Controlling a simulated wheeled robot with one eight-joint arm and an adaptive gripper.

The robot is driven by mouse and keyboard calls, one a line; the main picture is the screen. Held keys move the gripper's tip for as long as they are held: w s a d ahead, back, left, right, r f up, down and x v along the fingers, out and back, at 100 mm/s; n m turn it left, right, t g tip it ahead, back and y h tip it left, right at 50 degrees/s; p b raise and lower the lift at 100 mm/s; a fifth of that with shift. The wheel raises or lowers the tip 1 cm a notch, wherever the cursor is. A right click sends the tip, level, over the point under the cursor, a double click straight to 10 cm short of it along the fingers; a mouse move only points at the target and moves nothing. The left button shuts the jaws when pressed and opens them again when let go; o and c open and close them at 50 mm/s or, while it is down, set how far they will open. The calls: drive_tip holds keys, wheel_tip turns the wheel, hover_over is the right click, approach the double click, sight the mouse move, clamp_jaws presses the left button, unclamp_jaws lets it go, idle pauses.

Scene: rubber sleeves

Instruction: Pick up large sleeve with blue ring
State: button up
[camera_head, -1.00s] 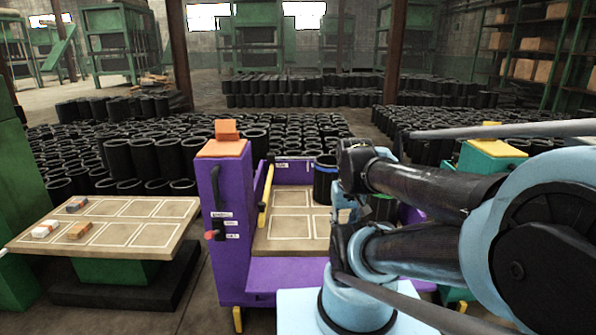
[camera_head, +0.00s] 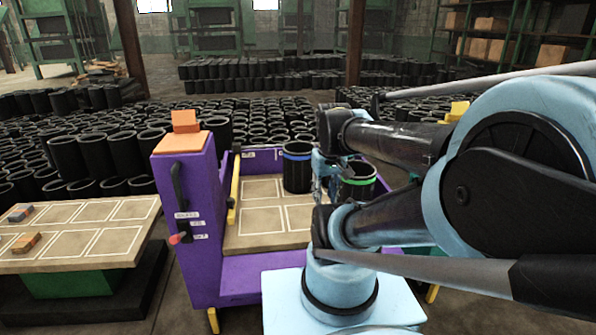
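The large black sleeve with the blue ring (camera_head: 297,174) stands upright at the back of the tan board in the purple cart (camera_head: 243,281). Its blue band is near the top rim. A black sleeve with a green ring (camera_head: 359,188) stands to its right, partly hidden behind my arm. My gripper (camera_head: 326,178), with light-blue parts, hangs between the two sleeves in the picture, overlapping the blue-ringed sleeve's right edge. Its fingers are small and partly hidden, so I cannot tell whether they are open or touching a sleeve.
The cart's purple post (camera_head: 188,220) with an orange top rises at left, beside a yellow bar (camera_head: 234,189). A marked table (camera_head: 90,240) with small blocks stands farther left. Many black sleeves (camera_head: 100,155) cover the floor behind. The board's left part is bare.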

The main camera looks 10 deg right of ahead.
drive_tip(key=w+r+n, duration=0.4)
drive_tip(key=w+r, duration=0.3)
drive_tip(key=w, duration=0.3)
drive_tip(key=n+g, duration=0.2)
drive_tip(key=n, duration=1)
hover_over(299, 167)
drive_tip(key=d, duration=0.1)
wheel_tip(299, 167, down, 3)
drive_tip(key=shift+w+d+f, duration=0.15)
drive_tip(key=shift+w+f, duration=0.2)
drive_tip(key=shift+f, duration=0.25)
wheel_tip(299, 167, down, 17)
drive_tip(key=shift+s+r, duration=0.1)
clamp_jaws()
